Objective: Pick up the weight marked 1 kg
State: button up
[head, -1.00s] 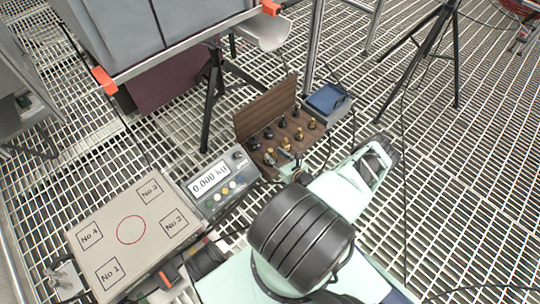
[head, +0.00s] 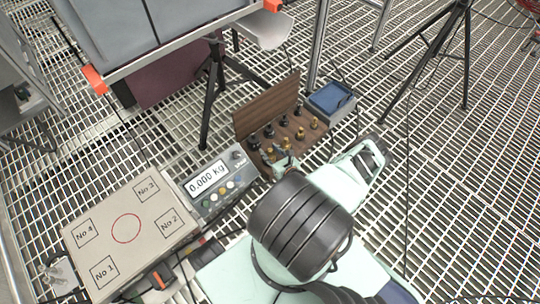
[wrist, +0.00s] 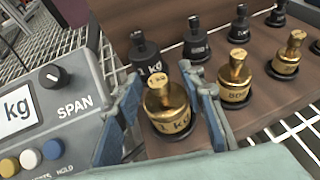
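A brass weight marked 1 kg (wrist: 168,108) stands at the near left end of the wooden weight box (head: 262,122). A black weight, also marked 1 kg (wrist: 145,58), stands just behind it in the wrist view. My gripper (wrist: 161,88) is open, with one blue-grey finger on each side of the brass weight. The right finger is very close to the weight; I cannot tell whether it touches. A small gap shows at the left finger. In the head view my gripper (head: 286,161) is at the box's near edge and partly hides the front weights.
Several more black and brass weights stand close behind and to the right. A scale display (head: 215,184) reading 0.000 kg is left of the box, beside its weighing plate (head: 127,258). A blue-topped box (head: 331,98) stands behind right, and a tripod (head: 468,50) farther right.

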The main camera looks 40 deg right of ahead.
grip_shut()
dwell(0.3)
jog(key=shift+r, duration=0.1)
jog(key=shift+r, duration=0.1)
dwell(0.4)
